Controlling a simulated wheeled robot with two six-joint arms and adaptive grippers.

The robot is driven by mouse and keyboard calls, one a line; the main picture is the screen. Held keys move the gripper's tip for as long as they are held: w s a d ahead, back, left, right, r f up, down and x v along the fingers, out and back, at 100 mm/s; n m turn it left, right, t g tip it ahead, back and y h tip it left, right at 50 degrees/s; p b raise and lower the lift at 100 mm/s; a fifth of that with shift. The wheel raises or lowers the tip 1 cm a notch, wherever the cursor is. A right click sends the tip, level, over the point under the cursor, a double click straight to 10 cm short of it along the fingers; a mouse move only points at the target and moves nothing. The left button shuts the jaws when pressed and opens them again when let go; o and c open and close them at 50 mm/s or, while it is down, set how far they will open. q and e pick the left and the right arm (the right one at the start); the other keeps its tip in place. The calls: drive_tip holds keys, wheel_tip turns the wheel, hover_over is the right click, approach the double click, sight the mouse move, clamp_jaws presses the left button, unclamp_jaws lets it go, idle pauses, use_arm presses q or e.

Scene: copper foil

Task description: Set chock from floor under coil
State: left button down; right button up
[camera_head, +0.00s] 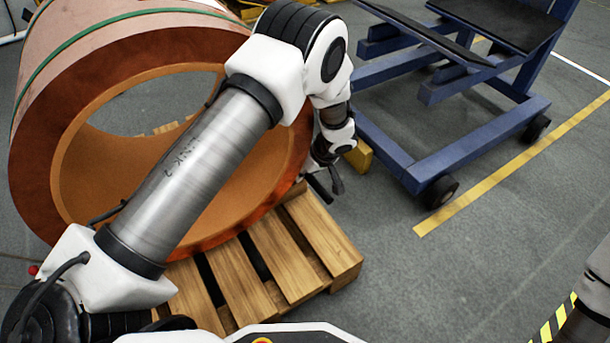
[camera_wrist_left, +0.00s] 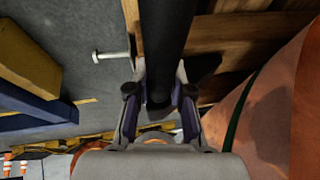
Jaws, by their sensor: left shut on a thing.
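The large copper coil (camera_head: 35,150) lies on its side on a wooden pallet (camera_head: 325,250), its open bore facing me; a green strap runs round it. In the left wrist view the coil's curved side (camera_wrist_left: 268,115) is at the right. My left gripper (camera_head: 328,180) is low beside the coil's right flank, near the pallet's edge. In the left wrist view my left gripper (camera_wrist_left: 159,92) is shut on a long dark piece, apparently the chock (camera_wrist_left: 165,40), which reaches over the pallet boards. Its far end is out of view. My right gripper is out of view.
A blue wheeled cart (camera_head: 405,165) stands right of the pallet. A yellow block (camera_head: 359,156) is just behind my left gripper. A light bolt-like piece (camera_wrist_left: 110,55) shows beside the pallet. The grey floor (camera_head: 470,270) is clear at the right, crossed by a yellow line (camera_head: 500,172).

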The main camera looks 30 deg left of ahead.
use_arm(q)
drive_tip(key=shift+f, duration=0.1)
drive_tip(key=c, duration=1.5)
unclamp_jaws()
drive_tip(key=shift+f, duration=0.1)
drive_tip(key=o, duration=0.5)
drive_tip(key=shift+c, duration=0.2)
drive_tip(key=shift+r, duration=0.35)
drive_tip(key=p+v, duration=0.6)
drive_tip(key=v, duration=0.5)
drive_tip(key=shift+d+r+p, duration=0.2)
drive_tip(key=shift+r+p, duration=0.1)
drive_tip(key=shift+p, duration=0.1)
